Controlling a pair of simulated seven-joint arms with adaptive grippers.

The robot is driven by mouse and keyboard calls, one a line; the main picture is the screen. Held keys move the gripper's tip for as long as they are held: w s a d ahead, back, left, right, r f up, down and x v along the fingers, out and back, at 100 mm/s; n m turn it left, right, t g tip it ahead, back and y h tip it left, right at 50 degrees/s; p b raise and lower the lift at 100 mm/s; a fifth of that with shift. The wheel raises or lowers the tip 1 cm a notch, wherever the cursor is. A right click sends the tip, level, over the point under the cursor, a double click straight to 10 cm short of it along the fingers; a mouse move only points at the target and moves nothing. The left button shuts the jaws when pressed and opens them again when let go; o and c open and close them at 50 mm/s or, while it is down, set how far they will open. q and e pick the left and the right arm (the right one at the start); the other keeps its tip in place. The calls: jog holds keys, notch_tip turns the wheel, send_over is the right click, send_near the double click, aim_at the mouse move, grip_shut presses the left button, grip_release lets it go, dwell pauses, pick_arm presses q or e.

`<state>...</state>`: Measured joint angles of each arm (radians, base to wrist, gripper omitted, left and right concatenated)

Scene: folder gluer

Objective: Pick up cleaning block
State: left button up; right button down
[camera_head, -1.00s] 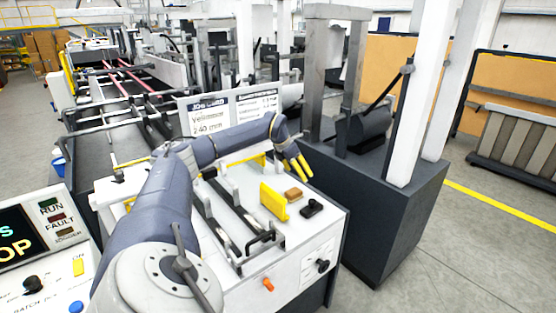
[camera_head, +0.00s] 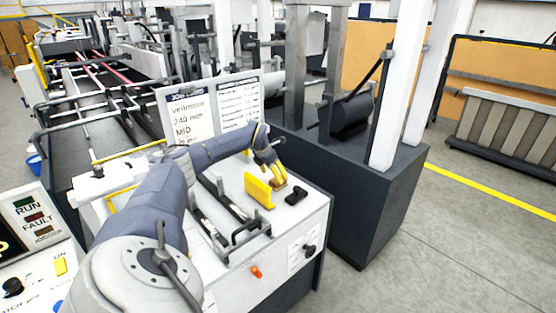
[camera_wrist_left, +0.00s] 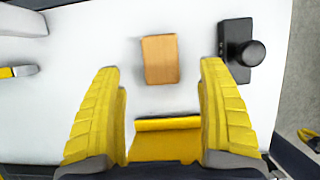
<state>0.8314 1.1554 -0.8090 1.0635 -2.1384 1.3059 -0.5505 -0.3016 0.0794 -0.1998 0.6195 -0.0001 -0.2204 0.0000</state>
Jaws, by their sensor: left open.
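The cleaning block, a small tan-brown block (camera_wrist_left: 160,60), lies flat on the white machine top in the left wrist view. In the head view my left gripper's fingers mostly cover it. My left gripper (camera_head: 279,178) points down over the block's spot, beside a yellow upright plate (camera_head: 258,190). In the left wrist view its yellow fingers (camera_wrist_left: 160,76) are spread wide, one on each side of the block's line, with nothing held. The block appears apart from both fingers. My right gripper is not in view.
A black knobbed part (camera_head: 296,195) stands close to the block's right and also shows in the wrist view (camera_wrist_left: 240,50). The yellow plate (camera_wrist_left: 167,145) shows low between the fingers. Dark rails (camera_head: 232,212) lie left of the plate. The machine top's edge is near.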

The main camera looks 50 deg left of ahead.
pick_arm(q)
jog(key=shift+x, duration=3.05)
jog(key=shift+c, duration=0.2)
jog(key=c, duration=1.2)
jog(key=shift+r, duration=0.2)
jog(key=shift+c, duration=0.2)
notch_tip(320, 180, up, 20)
jog(key=shift+f, duration=0.15)
jog(key=shift+c, duration=0.2)
jog(key=o, duration=0.5)
jog(key=c, duration=0.4)
